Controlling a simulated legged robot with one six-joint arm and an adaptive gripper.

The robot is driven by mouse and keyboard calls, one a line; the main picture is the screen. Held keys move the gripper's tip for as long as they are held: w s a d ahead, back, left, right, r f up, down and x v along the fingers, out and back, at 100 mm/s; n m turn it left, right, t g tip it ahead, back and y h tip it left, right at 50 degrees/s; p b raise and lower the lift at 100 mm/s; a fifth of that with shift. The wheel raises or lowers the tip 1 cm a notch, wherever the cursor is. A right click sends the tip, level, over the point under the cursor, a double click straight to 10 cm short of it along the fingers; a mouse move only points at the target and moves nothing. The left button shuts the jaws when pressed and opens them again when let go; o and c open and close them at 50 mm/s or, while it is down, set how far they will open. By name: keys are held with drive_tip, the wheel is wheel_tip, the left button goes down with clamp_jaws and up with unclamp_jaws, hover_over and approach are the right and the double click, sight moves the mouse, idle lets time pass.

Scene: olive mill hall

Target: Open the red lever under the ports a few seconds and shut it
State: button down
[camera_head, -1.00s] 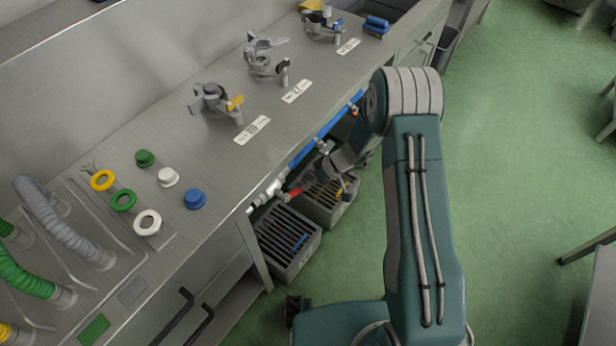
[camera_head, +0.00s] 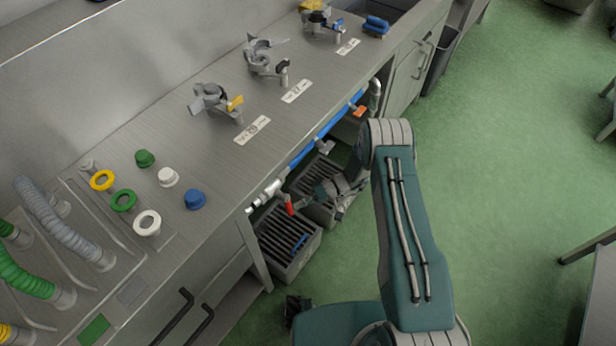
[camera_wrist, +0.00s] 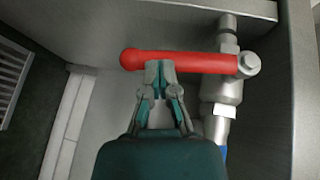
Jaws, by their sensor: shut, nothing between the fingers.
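The red lever (camera_head: 289,208) is on a metal valve (camera_wrist: 222,90) on the pipe under the bench edge. In the wrist view the lever (camera_wrist: 185,62) lies crosswise to the pipe, its round end at left and its pivot at right. In the head view it points down and away from the pipe. My gripper (camera_wrist: 160,66) is shut, with its fingertips at the lever's lower edge in the wrist view; I cannot tell whether they touch it. In the head view my gripper (camera_head: 301,207) is small, just right of the lever.
Slotted grey crates (camera_head: 290,255) stand below the lever. Clamps and coloured ports (camera_head: 124,200) are on the bench top (camera_head: 190,140). Green floor (camera_head: 510,200) at right is open.

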drive_tip(key=shift+s+a+f, duration=0.2)
drive_tip(key=shift+s+a, duration=0.1)
drive_tip(key=shift+s, duration=0.2)
idle(0.3)
